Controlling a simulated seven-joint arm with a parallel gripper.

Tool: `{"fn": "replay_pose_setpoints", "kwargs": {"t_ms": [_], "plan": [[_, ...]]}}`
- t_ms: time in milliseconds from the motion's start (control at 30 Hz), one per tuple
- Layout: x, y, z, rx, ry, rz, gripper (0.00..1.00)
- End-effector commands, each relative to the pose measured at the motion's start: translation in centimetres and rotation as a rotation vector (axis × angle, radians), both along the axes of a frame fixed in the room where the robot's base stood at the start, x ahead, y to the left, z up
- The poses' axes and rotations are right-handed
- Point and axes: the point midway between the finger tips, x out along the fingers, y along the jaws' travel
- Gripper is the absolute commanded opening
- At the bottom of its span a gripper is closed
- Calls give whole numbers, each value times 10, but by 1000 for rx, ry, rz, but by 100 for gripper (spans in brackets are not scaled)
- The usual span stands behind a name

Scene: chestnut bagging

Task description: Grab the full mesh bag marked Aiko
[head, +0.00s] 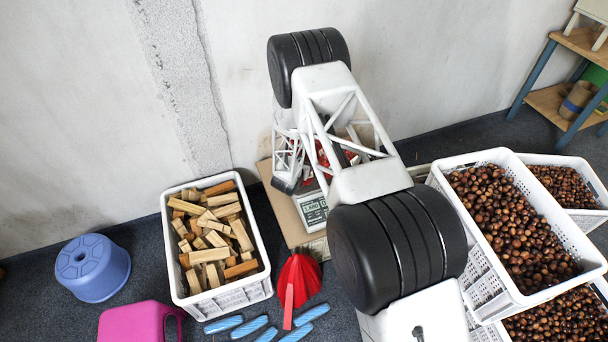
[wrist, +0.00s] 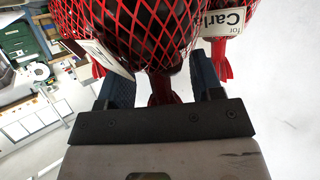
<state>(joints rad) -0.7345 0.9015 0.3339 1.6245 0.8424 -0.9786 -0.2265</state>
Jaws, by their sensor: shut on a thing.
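In the wrist view, a full red mesh bag (wrist: 150,35) with dark contents fills the upper middle. My gripper (wrist: 160,88) has its two dark fingers on either side of this bag's gathered red end and is shut on it. A white tag (wrist: 104,57) hangs at its left, turned too far edge-on to read. I see no name Aiko. In the head view, red mesh (head: 322,160) shows only in part behind my arm, above the scale (head: 313,207).
A white crate of wood blocks (head: 265,285) stands left of the scale. White crates of chestnuts (head: 500,157) stand at the right. A blue stool (head: 92,267), a pink object (head: 135,322), a red folded item (head: 297,280) and blue strips (head: 251,327) lie in front.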

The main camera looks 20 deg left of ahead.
Motion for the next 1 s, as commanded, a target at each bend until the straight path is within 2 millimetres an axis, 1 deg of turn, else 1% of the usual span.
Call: {"fn": "replay_pose_setpoints", "kwargs": {"t_ms": [33,100,133,567,767,967,1000], "plan": [[0,0,0,0,0,0,20],[0,0,0,0,0,0,9],[0,0,0,0,-1,0,8],[0,0,5,1,-1,0,8],[0,0,15,1,-1,1,8],[1,1,36,2,-2,0,8],[-2,-1,38,1,0,0,8]]}}
